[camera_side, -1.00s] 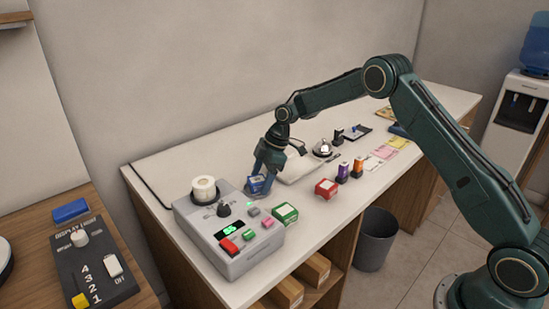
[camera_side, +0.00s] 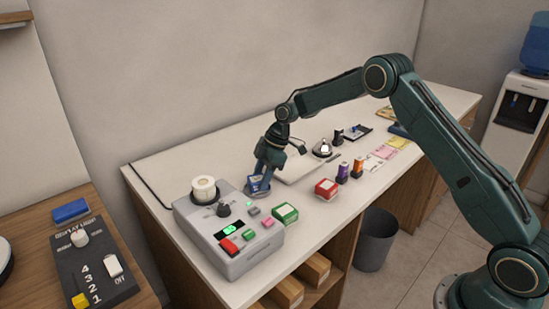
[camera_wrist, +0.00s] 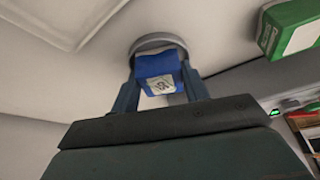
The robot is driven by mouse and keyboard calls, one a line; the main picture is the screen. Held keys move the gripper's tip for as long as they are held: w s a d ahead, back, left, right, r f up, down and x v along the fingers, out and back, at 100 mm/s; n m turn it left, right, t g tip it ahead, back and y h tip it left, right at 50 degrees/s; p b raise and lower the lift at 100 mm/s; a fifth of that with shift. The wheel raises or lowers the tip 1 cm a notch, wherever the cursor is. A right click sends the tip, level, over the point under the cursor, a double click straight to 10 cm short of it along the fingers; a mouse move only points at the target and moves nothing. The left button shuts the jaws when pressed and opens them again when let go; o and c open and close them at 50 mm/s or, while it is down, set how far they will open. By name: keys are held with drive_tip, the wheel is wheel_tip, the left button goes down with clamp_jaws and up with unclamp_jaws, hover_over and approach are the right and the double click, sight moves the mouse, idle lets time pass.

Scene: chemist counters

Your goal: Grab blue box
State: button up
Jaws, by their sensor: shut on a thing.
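The blue box (camera_side: 256,184) is small, with a white label. It is at the grey machine's back right corner, over a round grey disc (camera_side: 257,194) on the counter. My gripper (camera_side: 262,178) reaches down from above and is shut on the box. In the wrist view the blue box (camera_wrist: 158,66) sits between my two fingers, with the rim of the round disc (camera_wrist: 158,41) around its far side. I cannot tell whether the box touches the disc.
The grey machine (camera_side: 240,262) with buttons stands to the left. A green box (camera_side: 285,213) and a red box (camera_side: 327,188) are nearby on the counter. Purple and orange bottles, a bell (camera_side: 322,149) and a white tray (camera_side: 303,168) lie further right.

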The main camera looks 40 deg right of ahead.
sight(261, 177)
wheel_tip(261, 177, up, 20)
drive_tip(key=shift+f, duration=0.2)
idle(0.5)
idle(0.4)
